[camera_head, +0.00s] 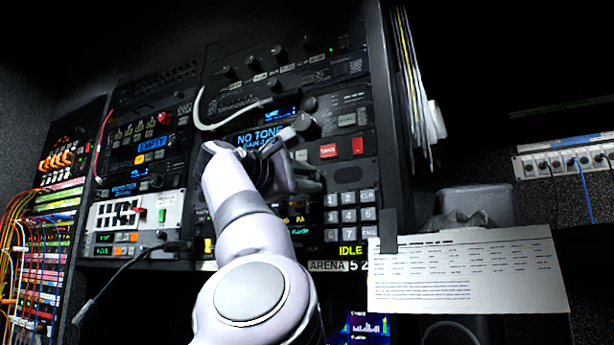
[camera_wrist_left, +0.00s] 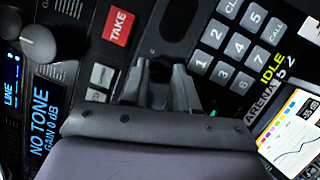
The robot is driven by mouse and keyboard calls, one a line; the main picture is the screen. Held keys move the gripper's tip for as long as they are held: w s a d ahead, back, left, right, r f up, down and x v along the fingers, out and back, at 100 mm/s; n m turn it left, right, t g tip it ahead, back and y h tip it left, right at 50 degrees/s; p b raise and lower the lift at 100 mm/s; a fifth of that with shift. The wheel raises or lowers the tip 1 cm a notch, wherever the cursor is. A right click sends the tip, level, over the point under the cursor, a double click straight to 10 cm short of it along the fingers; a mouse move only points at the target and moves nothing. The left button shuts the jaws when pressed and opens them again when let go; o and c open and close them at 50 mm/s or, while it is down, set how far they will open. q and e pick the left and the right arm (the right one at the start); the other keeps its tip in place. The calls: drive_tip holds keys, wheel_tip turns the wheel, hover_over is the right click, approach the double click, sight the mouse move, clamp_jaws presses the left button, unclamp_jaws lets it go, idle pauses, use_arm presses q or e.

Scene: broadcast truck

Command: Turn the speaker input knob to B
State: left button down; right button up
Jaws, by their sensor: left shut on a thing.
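My left gripper (camera_head: 312,178) reaches the rack panel from the lower left, and its wrist hides part of the panel. In the left wrist view its fingertips (camera_wrist_left: 160,76) are closed around a small dark knob (camera_wrist_left: 159,68) on the black panel, below the red TAKE button (camera_wrist_left: 118,25). The knob is mostly covered by the fingers. I cannot read its label or see where its pointer stands, so I cannot confirm A or B. My right gripper is in neither view.
The number keypad (camera_head: 350,215) lies right of the gripper. A grey knob (camera_wrist_left: 38,42) sits beside the NO TONE display (camera_wrist_left: 45,115). A white cable (camera_head: 222,122) loops across the upper panel. A printed sheet (camera_head: 468,270) stands at lower right.

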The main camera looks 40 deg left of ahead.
use_arm(q)
drive_tip(key=m, duration=0.2)
drive_tip(key=m+g+p, duration=0.1)
drive_tip(key=m, duration=0.1)
drive_tip(key=shift+r+m+g+p, duration=0.15)
drive_tip(key=shift+m+g+p, duration=0.15)
idle(0.5)
drive_tip(key=c, duration=1.1)
unclamp_jaws()
drive_tip(key=shift+c, duration=0.2)
drive_tip(key=shift+s, duration=0.1)
drive_tip(key=s+b, duration=0.2)
drive_tip(key=s, duration=0.5)
drive_tip(key=shift+a+r, duration=0.15)
drive_tip(key=shift+a, duration=0.05)
